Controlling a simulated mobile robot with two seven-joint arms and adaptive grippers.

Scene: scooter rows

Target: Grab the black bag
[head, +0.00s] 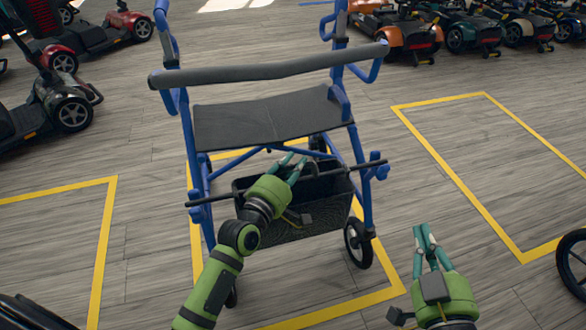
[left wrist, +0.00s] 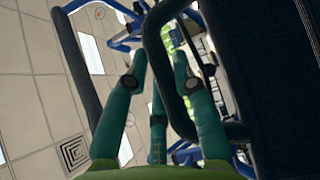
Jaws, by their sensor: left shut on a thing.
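A blue walker frame with a dark seat (head: 265,118) and a padded grey backrest bar (head: 270,70) stands in front of me. The black bag (head: 305,222), an open-topped basket-like pouch, hangs low under the seat. In the left wrist view a dark loop (left wrist: 150,40) passes between the fingers of my left gripper (left wrist: 155,75). My right gripper (head: 425,232) is empty, its fingertips together, over the floor right of the walker.
A thin dark bar (head: 355,167) crosses near the bag's top. The walker's front wheel (head: 357,243) is right of the bag. Scooters (head: 398,35) line the back right, with others (head: 62,112) at left. The yellow-marked bay (head: 490,160) at right is mostly clear.

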